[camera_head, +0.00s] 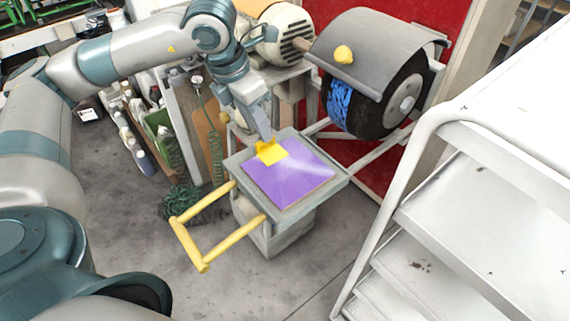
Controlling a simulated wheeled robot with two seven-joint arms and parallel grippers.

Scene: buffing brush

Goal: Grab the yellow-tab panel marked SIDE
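A flat purple panel (290,182) lies on a grey square platform (332,186) in the middle of the head view. A bright yellow tab (271,153) is at its upper left edge. No marking such as SIDE is legible on it. My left gripper (267,139) points down from above, its tips at the yellow tab. The fingers are small and seen nearly edge-on, so I cannot tell whether they are closed on the tab. The panel looks flat on the platform. My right gripper is not in view.
A yellow handle frame (204,264) sticks out in front of the platform. A buffing wheel with a grey hood (376,48) and blue bristles (339,104) stands behind right. White steps (480,215) fill the right side. Bottles (140,155) stand at left. Grey floor lies open in front.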

